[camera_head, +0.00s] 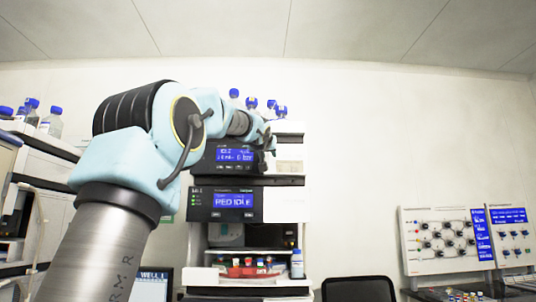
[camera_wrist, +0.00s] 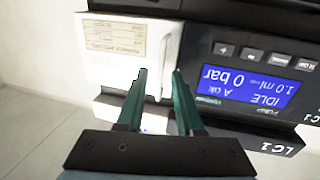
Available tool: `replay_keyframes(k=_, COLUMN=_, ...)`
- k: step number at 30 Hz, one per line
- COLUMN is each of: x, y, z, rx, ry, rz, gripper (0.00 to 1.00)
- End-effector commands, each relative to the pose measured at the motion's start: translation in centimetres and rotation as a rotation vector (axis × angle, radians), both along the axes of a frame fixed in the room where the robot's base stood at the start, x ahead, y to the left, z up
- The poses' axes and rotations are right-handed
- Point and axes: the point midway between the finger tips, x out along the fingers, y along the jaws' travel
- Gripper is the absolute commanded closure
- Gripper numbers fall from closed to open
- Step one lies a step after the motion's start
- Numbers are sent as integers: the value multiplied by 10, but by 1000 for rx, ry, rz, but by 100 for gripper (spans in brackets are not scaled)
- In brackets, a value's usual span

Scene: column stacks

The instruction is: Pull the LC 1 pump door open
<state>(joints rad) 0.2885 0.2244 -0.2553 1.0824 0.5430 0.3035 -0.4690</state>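The LC 1 pump door (camera_wrist: 112,50) is a white panel with a printed label, beside the dark pump front with its blue "IDLE 0 bar" display (camera_wrist: 250,88). It looks closed. Its upright white handle (camera_wrist: 164,62) runs along the edge near the display. My gripper (camera_wrist: 159,72) is open, with one green finger on each side of the handle in the wrist view; contact cannot be told. In the head view my gripper (camera_head: 268,139) is small and partly hidden by my arm, in front of the pump door (camera_head: 289,152).
Below the pump is another module with a blue "RED IDLE" display (camera_head: 234,201). Blue-capped bottles (camera_head: 251,103) stand on top of the stack. An open bay with vials (camera_head: 250,266) is lower down. A dark chair back (camera_head: 358,290) stands to the right.

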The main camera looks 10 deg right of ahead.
Motion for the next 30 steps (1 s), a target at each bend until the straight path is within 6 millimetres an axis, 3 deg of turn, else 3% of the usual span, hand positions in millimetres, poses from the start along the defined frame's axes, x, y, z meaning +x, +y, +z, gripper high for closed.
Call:
replay_keyframes(k=1, x=0, y=0, z=0, rx=0, ry=0, rz=0, gripper=71)
replay_keyframes(k=9, x=0, y=0, z=0, rx=0, ry=0, rz=0, gripper=100)
replay_keyframes(k=30, x=0, y=1, z=0, rx=0, ry=0, rz=1, gripper=100)
